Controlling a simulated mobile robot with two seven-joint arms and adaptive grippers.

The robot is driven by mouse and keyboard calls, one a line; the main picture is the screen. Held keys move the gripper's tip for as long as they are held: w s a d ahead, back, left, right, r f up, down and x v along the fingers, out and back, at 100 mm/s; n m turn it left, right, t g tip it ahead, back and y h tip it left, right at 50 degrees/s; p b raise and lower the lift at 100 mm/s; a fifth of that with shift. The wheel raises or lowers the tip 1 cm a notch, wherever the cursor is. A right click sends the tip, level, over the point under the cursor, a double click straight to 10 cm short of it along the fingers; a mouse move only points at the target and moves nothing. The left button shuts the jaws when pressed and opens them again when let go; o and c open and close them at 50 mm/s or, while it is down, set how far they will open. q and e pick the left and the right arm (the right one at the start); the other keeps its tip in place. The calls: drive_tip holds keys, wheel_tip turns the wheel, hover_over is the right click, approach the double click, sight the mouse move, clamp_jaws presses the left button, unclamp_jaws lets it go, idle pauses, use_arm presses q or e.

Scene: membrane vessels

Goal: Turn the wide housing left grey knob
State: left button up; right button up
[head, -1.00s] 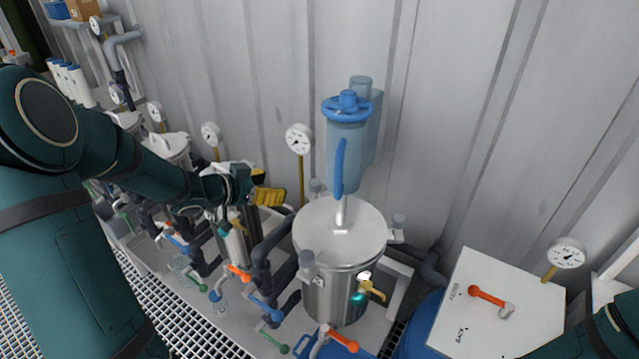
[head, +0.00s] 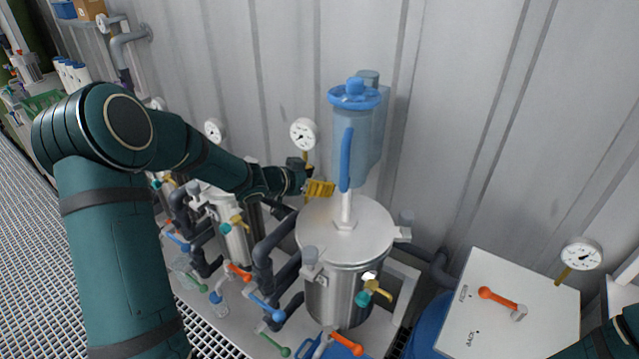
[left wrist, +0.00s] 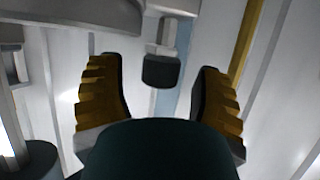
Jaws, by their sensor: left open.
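The wide housing (head: 345,240) is the large steel vessel with a flat round lid, in the middle of the head view. Grey knobs stand at its lid rim, one at the front left (head: 309,256) and one at the right (head: 405,217). My left gripper (head: 320,189), with yellow ridged fingers, is at the back left of the lid and hides what is behind it. In the left wrist view, a dark grey knob (left wrist: 161,72) on a pale bracket lies between the open fingers, with gaps on both sides. My right gripper is out of view.
A blue filter housing (head: 356,130) stands behind the lid, close right of the left gripper. A gauge (head: 304,134) on a yellow stem is just behind. Smaller vessels, pipes and coloured valve handles fill the left. A white box (head: 508,310) is at right.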

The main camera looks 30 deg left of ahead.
use_arm(q)
drive_tip(key=shift+w+d+f, duration=0.15)
drive_tip(key=shift+w, duration=0.05)
clamp_jaws()
idle(0.3)
